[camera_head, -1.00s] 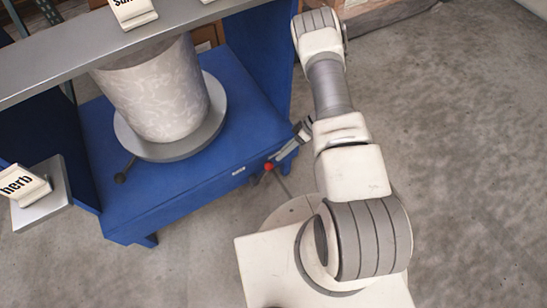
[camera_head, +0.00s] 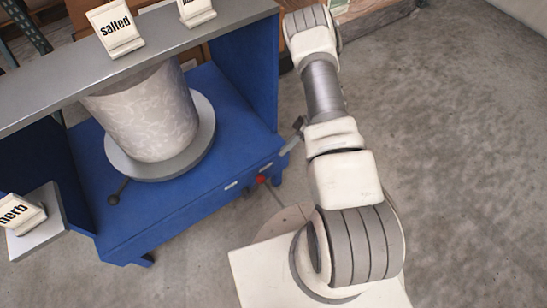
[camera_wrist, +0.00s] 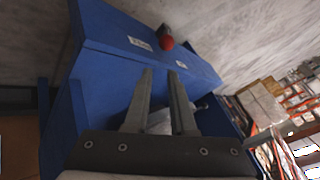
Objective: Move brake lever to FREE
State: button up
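The brake lever, a thin rod with a red knob (camera_head: 262,179), is at the front face of the blue stand (camera_head: 150,222), towards its right end. The red knob also shows in the wrist view (camera_wrist: 167,43), beyond my fingertips, between two small white labels whose text is too small to read. My gripper (camera_head: 287,148) is beside the stand's right front corner, above and right of the knob, partly hidden by my arm. In the wrist view my two fingers (camera_wrist: 161,72) are apart with nothing between them. They do not appear to touch the lever.
A pale patterned bucket (camera_head: 150,115) stands on a round grey plate (camera_head: 190,160), with a black-knobbed handle (camera_head: 114,198) at its front. Concrete floor is open at right.

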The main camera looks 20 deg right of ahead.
jog(key=w+a+n, duration=0.1)
jog(key=a, duration=0.1)
jog(key=w+a+n+t+h, duration=0.1)
jog(key=w+a, duration=0.1)
jog(key=w+a+f+n+t+h+p, duration=0.1)
jog(key=w+a, duration=0.1)
jog(key=shift+a, duration=0.15)
grip_shut()
jog(key=a+n+h, duration=0.1)
jog(key=a, duration=0.1)
jog(key=a+n+h, duration=0.1)
jog(key=shift+w+a+r+p, duration=0.2)
jog(key=shift+w+a+p, duration=0.15)
jog(key=shift+w+p, duration=0.05)
jog(key=s+a+r+n+g+h+p, duration=0.1)
jog(key=s+a+r+n+g+h, duration=0.1)
jog(key=s+a+r+n+h, duration=0.45)
jog(key=shift+y, duration=0.75)
jog(key=shift+s+d+f+b, duration=0.3)
jog(key=shift+d+f+b, duration=0.35)
jog(key=shift+f, duration=1.7)
jog(key=shift+s+d+f+b, duration=0.4)
jog(key=shift+f+b, duration=0.4)
jog(key=shift+f, duration=1.55)
jog(key=shift+s+d+f+b, duration=0.2)
jog(key=shift+d+f+b, duration=0.5)
jog(key=shift+f, duration=1.65)
jog(key=shift+a, duration=0.1)
